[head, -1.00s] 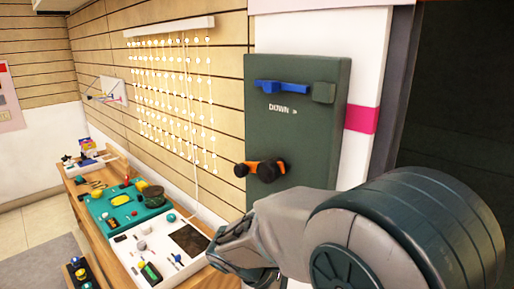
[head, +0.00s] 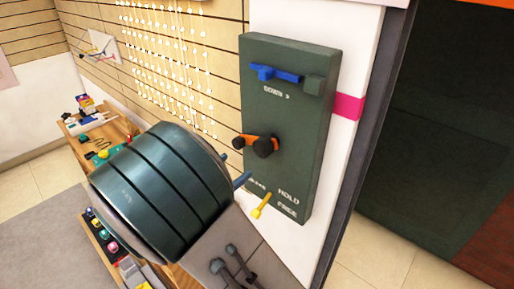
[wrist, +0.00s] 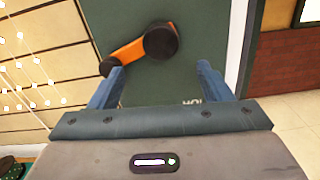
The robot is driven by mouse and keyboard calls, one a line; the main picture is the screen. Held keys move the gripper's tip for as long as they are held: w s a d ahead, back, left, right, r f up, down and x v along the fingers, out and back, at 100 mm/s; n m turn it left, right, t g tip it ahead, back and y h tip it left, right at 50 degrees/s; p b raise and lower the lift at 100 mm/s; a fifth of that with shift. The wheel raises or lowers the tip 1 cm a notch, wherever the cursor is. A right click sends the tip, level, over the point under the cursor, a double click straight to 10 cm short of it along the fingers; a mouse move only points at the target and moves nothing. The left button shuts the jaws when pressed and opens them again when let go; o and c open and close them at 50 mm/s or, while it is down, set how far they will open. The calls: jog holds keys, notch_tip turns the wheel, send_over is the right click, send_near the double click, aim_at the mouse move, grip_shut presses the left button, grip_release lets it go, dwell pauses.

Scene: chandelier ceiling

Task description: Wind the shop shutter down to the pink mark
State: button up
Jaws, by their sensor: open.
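A dark green panel (head: 290,130) is on the white wall. It carries an orange crank (head: 249,141) with a black hub and knob; the knob points left. Above are a blue bar (head: 274,74) and the word DOWN with an arrow. Below, a yellow lever (head: 262,205) sits beside HOLD and FREE; which it selects is unclear. The pink mark (head: 348,107) is a band right of the panel. My gripper (wrist: 160,75) is open and empty, facing the panel; the crank (wrist: 136,48) shows beyond its fingers, the knob near the left fingertip. Contact is not visible.
A wooden bench (head: 118,128) with small items runs along the left wall, partly hidden by my arm. Bead strings (head: 175,60) hang left of the panel. A dark green surface (head: 430,120) lies beyond the door frame; I cannot tell whether it is the shutter.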

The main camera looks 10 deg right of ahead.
aim_at(259, 150)
jog(key=p+x, duration=0.1)
jog(key=x, duration=0.9)
jog(key=shift+d, duration=0.1)
jog(key=c, duration=1.4)
